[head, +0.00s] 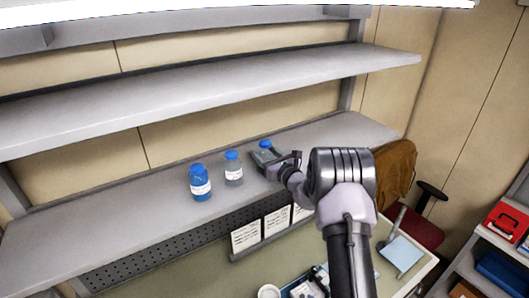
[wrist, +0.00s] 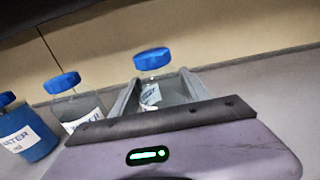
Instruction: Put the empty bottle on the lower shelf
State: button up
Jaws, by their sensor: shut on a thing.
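My gripper (head: 274,159) is at the lower shelf (head: 120,222), shut on a clear, blue-capped bottle (head: 265,145) that looks empty. In the wrist view this bottle (wrist: 152,60) stands between the two fingers (wrist: 155,92), its label partly showing and its lower part hidden by the gripper. It is upright at the shelf; whether its base touches the surface is hidden. To its left on the same shelf stand a clear or greyish bottle with a blue cap (head: 233,171) and a bottle of blue liquid (head: 200,186), labelled with a word ending in "ATER".
An upper shelf (head: 200,101) runs above the lower one and looks bare. The lower shelf is free at far left and at right. Below it are paper cards (head: 246,236) and a desk (head: 185,275). A brown-draped chair (head: 397,170) stands at right.

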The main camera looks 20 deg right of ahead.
jog(key=shift+s+f, duration=0.1)
jog(key=o, duration=1.5)
